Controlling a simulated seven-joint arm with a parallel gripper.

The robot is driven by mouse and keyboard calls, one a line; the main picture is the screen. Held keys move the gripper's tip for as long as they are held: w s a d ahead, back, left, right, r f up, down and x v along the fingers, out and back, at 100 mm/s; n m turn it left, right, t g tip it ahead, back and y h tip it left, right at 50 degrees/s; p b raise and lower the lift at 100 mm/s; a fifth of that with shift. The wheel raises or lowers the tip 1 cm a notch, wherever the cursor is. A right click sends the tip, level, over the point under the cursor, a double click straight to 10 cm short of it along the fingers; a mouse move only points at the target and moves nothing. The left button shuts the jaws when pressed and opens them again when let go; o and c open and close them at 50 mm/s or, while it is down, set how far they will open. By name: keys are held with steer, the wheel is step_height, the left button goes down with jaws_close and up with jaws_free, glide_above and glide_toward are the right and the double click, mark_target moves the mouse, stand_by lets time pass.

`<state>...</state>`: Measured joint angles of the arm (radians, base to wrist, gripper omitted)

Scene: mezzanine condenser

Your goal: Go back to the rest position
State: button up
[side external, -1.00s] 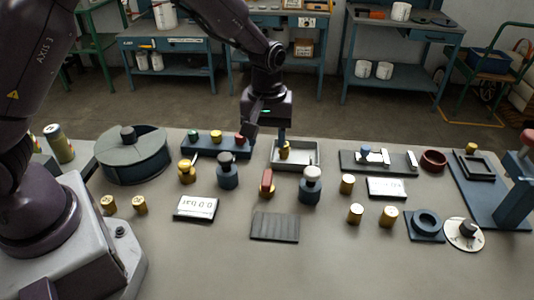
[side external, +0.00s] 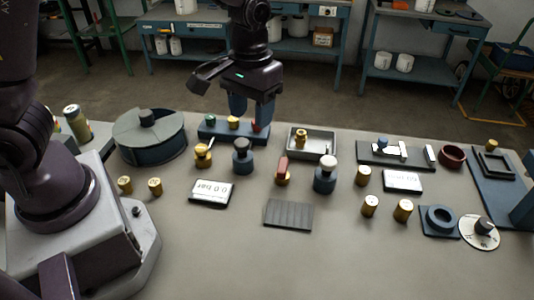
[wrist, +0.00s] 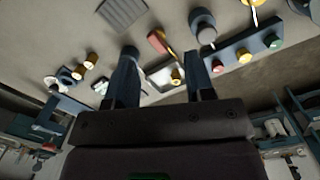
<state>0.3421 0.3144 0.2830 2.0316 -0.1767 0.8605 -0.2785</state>
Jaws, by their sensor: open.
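My gripper (side external: 250,116) hangs fingers-down over the far edge of the table, at the right end of the strip with coloured buttons (side external: 220,130). Its two blue fingers are apart with nothing between them. In the wrist view the open fingers (wrist: 162,80) frame part of the grey tray (wrist: 158,74). A brass cylinder (side external: 303,140) stands in that tray (side external: 325,143), clear of my fingers in the side view.
A round blue drum (side external: 150,148) stands at the left. Valves, a gauge display (side external: 211,192), brass cylinders and a ribbed dark pad (side external: 288,215) cover the table. Blue workbenches stand behind. The near table is clear.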

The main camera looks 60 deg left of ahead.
steer(key=s+a+r+m+t, duration=0.3)
steer(key=s+r+t, duration=0.3)
steer(key=s+r, duration=0.8)
steer(key=shift+s+a+m+y, duration=0.3)
steer(key=shift+a+m, duration=0.1)
steer(key=shift+a, duration=0.15)
